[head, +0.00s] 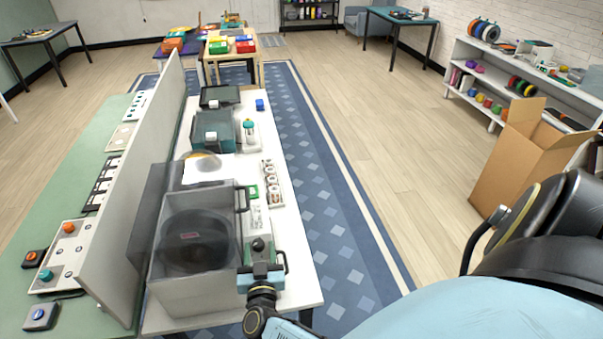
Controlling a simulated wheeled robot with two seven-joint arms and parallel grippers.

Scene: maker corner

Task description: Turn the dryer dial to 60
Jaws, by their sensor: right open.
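The dryer (190,235) is a grey box with a see-through lid and a dark round inside, at the near end of the white table. A narrow pale panel with a small green display (253,191) runs along its right side. A dark round knob (258,244), which looks like the dial, sits toward the near end of this panel. Its setting is too small to read. My right gripper (262,268) is open just on the near side of the knob. I cannot tell whether it touches the knob. My left gripper is not in view.
The white table (300,250) also holds a strip of small round items (271,183), teal and dark boxes (213,130) and a blue block (260,105). An upright divider (135,190) stands along its left. An open cardboard box (515,160) is on the floor at right.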

